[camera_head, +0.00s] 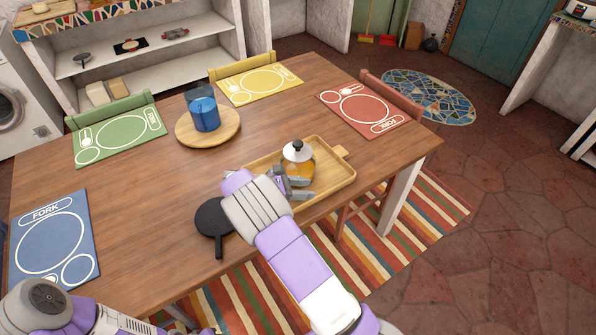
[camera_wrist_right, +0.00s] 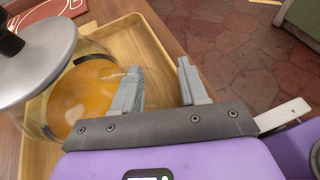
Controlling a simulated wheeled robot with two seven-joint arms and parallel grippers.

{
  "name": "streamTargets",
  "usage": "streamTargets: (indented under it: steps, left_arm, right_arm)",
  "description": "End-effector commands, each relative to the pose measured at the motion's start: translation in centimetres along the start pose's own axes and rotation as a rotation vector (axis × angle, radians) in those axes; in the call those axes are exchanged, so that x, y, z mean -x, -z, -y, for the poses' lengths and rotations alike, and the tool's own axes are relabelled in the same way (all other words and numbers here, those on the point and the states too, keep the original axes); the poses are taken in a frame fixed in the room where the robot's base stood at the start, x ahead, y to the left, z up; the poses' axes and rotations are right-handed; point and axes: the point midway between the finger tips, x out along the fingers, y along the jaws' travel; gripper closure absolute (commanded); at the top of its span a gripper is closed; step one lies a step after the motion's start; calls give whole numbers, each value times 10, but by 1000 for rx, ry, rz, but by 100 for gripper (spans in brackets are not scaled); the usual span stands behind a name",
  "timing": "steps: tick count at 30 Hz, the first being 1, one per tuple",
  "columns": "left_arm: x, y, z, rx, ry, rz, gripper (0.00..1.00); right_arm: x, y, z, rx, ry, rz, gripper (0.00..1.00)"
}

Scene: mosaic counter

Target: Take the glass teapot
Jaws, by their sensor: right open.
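The glass teapot (camera_head: 298,168) stands upright on a wooden tray (camera_head: 335,180) near the right end of the table. It has a silver lid with a black knob and amber liquid inside. My right gripper (camera_head: 297,189) is at the teapot's near side, low over the tray. In the right wrist view the teapot (camera_wrist_right: 88,88) fills the left side. The right gripper's fingers (camera_wrist_right: 160,72) are apart there, with only tray seen between them. One finger overlaps the glass; I cannot tell whether it touches. The teapot's handle is not clearly visible. My left gripper is out of view.
A black pan (camera_head: 213,218) lies left of my right forearm. A blue jug (camera_head: 205,114) stands on a round board (camera_head: 234,126) farther back. Blue, green, yellow and red placemats lie around the table edges. The table's middle is clear.

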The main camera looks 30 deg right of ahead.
Motion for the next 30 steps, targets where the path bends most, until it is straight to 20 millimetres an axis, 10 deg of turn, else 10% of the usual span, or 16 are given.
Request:
streamTargets:
  steps: [9,18,30]
  left_arm:
    - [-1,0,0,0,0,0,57]
    - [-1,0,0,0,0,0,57]
    - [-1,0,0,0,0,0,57]
  right_arm:
    - [-7,-1,0,-2,-1,-1,57]
    - [-7,0,0,-1,-1,-1,100]
    - [-6,-2,-1,-7,-3,1,100]
